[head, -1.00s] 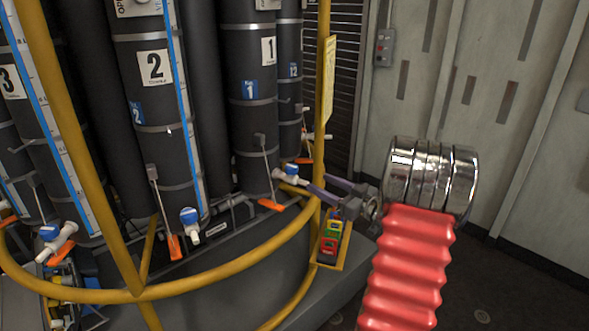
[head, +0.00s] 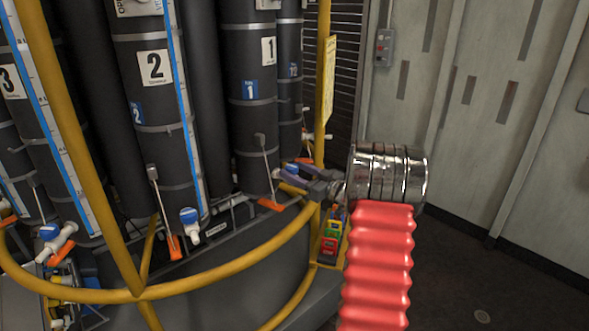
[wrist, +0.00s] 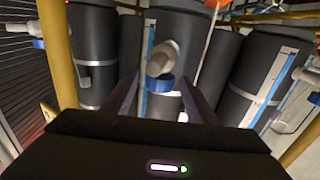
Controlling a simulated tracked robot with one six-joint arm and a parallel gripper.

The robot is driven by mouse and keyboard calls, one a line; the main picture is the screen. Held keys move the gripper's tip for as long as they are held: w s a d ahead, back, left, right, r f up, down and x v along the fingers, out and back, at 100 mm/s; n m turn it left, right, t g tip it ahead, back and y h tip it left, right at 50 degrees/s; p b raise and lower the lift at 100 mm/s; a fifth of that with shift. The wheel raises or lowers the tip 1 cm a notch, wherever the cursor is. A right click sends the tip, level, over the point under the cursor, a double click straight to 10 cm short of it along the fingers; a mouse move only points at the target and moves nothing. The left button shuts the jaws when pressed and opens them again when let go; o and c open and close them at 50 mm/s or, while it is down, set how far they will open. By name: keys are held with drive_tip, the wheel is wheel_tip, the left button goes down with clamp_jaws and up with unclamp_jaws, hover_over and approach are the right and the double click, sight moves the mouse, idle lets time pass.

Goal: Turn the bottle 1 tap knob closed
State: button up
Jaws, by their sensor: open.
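Bottle 1 (head: 253,125) is a dark upright cylinder with a white "1" label and a blue "1" label. Its tap knob (head: 282,173) is blue on a white tap low at the bottle's right, partly hidden by my fingers in the head view. My gripper (head: 291,178) is open, its two fingers reaching left to the tap. In the wrist view the blue tap knob (wrist: 159,84) shows between the two fingers of my gripper (wrist: 160,92), with the pale tap body above it. I cannot tell whether the fingers touch the knob.
A yellow rail (head: 225,282) curves around the bottles, and a yellow post (head: 322,110) stands close to my gripper. An orange-tipped lever (head: 269,203) hangs beside the tap. Bottle 2 (head: 158,110) has its own blue-knobbed tap (head: 190,217). Floor at right is open.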

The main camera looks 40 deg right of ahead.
drive_tip(key=shift+w+a, duration=0.1)
drive_tip(key=shift+w, duration=1)
drive_tip(key=shift+c, duration=0.7)
